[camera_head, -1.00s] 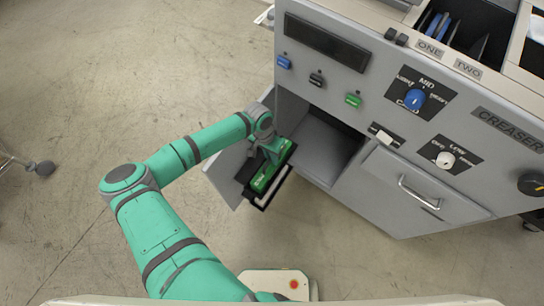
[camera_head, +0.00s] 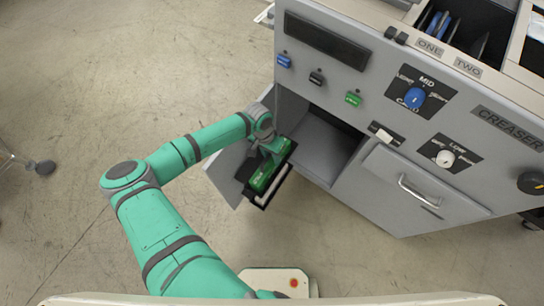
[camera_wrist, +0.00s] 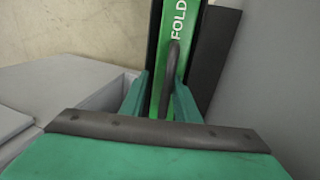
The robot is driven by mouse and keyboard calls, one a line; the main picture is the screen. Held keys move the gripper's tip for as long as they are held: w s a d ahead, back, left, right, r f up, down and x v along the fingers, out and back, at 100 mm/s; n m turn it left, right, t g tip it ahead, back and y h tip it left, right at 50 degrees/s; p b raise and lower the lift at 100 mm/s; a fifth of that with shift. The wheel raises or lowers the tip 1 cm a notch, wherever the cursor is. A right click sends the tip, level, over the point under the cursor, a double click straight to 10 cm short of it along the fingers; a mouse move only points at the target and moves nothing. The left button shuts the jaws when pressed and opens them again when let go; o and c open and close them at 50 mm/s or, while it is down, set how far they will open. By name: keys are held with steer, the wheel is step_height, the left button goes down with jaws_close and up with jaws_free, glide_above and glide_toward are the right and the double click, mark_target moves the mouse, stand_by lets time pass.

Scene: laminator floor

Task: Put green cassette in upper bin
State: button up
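The green cassette (camera_head: 266,174), a narrow green and black block, is just outside the open compartment of the grey cabinet, beside its open door. In the wrist view its green face (camera_wrist: 183,60) carries the word FOLD and a grey loop handle (camera_wrist: 170,82). My gripper (camera_wrist: 163,78) has its two teal fingers on either side of this handle. A gap shows between the left finger and the handle, so the fingers look open around it. The cassette's lower end is hidden. I cannot tell which opening is the upper bin.
The open compartment (camera_head: 322,148) looks empty. The grey door (camera_head: 226,172) stands open left of the cassette. Slots labelled ONE and TWO (camera_head: 466,30) are on the cabinet top, holding thin blue and dark items. A closed drawer (camera_head: 398,195) is at right.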

step_height(320, 180, up, 11)
steer(key=w+a, duration=0.1)
steer(key=shift+a+f, duration=0.2)
steer(key=shift+a, duration=0.2)
stand_by(0.3)
